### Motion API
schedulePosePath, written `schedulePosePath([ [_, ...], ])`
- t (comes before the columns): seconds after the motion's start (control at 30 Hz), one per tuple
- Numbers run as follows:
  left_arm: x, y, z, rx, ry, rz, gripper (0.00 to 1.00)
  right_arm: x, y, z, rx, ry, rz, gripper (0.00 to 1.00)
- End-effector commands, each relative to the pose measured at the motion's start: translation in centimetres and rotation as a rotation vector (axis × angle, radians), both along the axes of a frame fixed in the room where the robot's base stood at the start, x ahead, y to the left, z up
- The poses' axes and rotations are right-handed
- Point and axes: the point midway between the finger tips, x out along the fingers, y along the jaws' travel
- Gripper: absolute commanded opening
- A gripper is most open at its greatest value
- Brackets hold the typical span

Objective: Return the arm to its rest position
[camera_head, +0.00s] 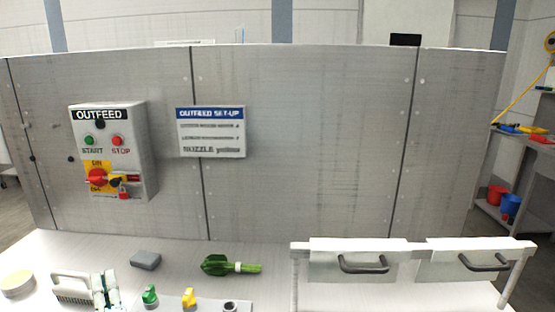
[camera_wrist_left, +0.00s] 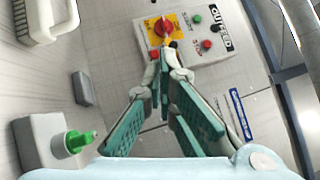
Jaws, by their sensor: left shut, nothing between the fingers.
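My left gripper (camera_head: 106,277) is low at the left in the head view, over the pale worktop. In the left wrist view its teal-padded fingers (camera_wrist_left: 163,75) come together at the tips with nothing between them. The fingers point towards the grey OUTFEED box (camera_head: 148,165) and are apart from it as far as I can tell. The box has a red rotary switch on a yellow plate (camera_head: 97,177), with a red padlock (camera_head: 124,193) beside it. The box also shows in the left wrist view (camera_wrist_left: 185,45). My right gripper is not in view.
A handled unit (camera_head: 412,246) stands at the right. A metal panel (camera_head: 300,140) closes the back.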

Motion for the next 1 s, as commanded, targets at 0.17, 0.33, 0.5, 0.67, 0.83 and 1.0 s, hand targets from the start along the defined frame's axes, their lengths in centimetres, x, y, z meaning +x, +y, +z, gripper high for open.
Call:
schedulePosePath([
  [0.17, -1.7, 1.1, -2.9, -0.175, 0.006, 0.01, 0.0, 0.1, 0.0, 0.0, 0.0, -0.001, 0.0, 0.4],
  [0.33, -4.1, 1.7, -7.0, -0.412, 0.024, 0.027, 0.0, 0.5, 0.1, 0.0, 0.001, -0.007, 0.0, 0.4],
  [0.5, -7.9, 1.2, -12.9, -0.746, 0.073, 0.073, 0.0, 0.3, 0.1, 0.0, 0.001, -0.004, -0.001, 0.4],
  [0.67, -12.6, -0.8, -18.5, -1.066, 0.154, 0.151, 0.0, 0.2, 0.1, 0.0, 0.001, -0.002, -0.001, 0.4],
  [0.83, -18.4, -4.3, -23.1, -1.375, 0.274, 0.266, 0.0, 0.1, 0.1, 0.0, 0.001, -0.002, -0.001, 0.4],
  [1.0, -24.8, -8.7, -25.8, -1.629, 0.426, 0.405, 0.0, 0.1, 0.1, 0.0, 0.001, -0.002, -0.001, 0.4],
])
